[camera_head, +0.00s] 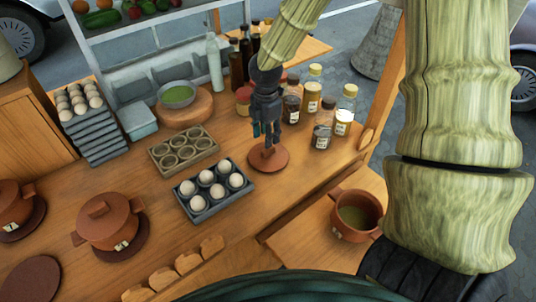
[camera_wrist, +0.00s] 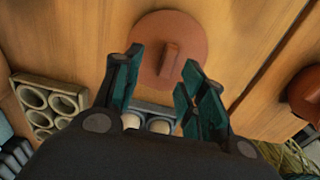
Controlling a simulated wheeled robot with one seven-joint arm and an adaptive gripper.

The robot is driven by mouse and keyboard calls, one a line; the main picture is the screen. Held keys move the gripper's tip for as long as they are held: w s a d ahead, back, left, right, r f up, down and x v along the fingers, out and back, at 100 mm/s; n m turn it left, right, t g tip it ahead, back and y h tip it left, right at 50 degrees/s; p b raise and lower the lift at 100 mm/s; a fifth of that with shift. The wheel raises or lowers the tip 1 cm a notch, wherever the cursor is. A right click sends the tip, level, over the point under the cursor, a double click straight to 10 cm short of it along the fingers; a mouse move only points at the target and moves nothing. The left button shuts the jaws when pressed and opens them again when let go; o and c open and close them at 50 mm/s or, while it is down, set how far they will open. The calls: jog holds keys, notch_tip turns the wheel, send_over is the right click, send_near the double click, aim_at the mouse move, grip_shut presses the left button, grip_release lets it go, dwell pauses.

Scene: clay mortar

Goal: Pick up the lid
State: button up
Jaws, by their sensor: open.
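The lid (camera_head: 276,161) is a flat reddish-brown clay disc lying on the wooden counter. In the wrist view the lid (camera_wrist: 196,34) shows its raised bar handle (camera_wrist: 171,60). My gripper (camera_head: 267,136) is above the lid, pointing down at it. In the wrist view my gripper (camera_wrist: 160,62) is open, with its teal fingers apart on either side of the handle's line. Nothing is held between them. An open clay pot (camera_head: 340,232) with greenish contents stands on a lower wooden surface at the right.
An egg tray (camera_head: 212,209) stands left of the lid, with an empty cup tray (camera_head: 180,165) behind it. Several spice jars (camera_head: 311,98) stand to the right and behind. A lidded clay pot (camera_head: 108,222) is at the left. Bare counter lies in front of the lid.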

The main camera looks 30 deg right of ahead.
aim_at(269, 149)
jog(key=shift+s+f, duration=0.2)
jog(key=shift+f, duration=0.35)
jog(key=shift+s+f, duration=0.15)
jog(key=shift+f, duration=0.4)
jog(key=f, duration=0.1)
jog(key=f+p, duration=0.1)
jog(key=shift+s+f, duration=0.25)
jog(key=shift+f, duration=0.7)
jog(key=shift+c, duration=0.5)
grip_shut()
